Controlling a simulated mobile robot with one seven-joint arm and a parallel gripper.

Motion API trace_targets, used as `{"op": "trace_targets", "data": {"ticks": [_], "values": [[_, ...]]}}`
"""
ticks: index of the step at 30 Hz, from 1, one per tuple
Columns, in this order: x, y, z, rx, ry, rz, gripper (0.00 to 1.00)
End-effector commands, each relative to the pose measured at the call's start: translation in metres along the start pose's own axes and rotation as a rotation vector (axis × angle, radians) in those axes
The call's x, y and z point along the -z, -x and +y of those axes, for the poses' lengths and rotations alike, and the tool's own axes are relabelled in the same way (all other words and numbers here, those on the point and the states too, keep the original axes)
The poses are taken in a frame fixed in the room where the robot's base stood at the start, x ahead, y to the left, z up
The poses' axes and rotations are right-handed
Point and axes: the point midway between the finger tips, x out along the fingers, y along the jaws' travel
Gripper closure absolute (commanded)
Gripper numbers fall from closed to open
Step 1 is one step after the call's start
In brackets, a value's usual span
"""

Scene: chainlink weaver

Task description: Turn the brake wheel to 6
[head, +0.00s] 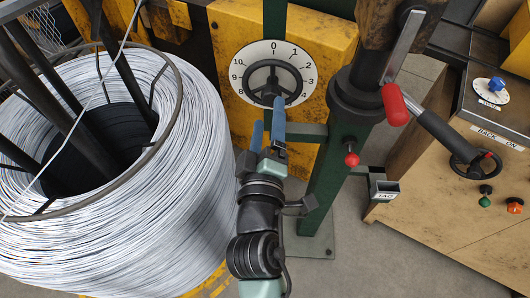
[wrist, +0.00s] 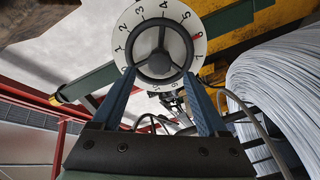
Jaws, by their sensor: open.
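The brake wheel (head: 269,82) is a black three-spoke handwheel on a white numbered dial (head: 245,58), fixed to a yellow panel. In the head view, 0 is at the top of the dial and 1 is to its right. My gripper (head: 269,111) is open in front of the lower part of the wheel, with two blue fingers. In the wrist view, the wheel (wrist: 159,52) shows between and beyond the fingertips of my gripper (wrist: 158,73). A red mark shows on the dial (wrist: 197,37) between 5 and 7. I cannot tell whether the fingers touch the rim.
A large coil of pale wire (head: 190,185) stands close on the left. A green post (head: 325,190) with a red-tipped lever (head: 395,105) stands on the right. A wooden control cabinet (head: 440,210) with a blue knob (head: 496,84) is at the far right.

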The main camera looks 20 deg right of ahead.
Motion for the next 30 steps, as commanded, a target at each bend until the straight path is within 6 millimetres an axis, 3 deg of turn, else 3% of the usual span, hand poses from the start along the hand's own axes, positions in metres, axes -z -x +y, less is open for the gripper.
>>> {"op": "trace_targets", "data": {"ticks": [6,12,18,30], "values": [[-0.002,0.046,-0.003,0.003,0.000,-0.001,0.23],[-0.002,0.075,-0.003,0.002,0.000,-0.003,0.23],[-0.001,0.087,0.000,0.000,-0.001,-0.002,0.23],[-0.001,0.088,0.000,0.000,0.000,-0.002,0.23]]}}
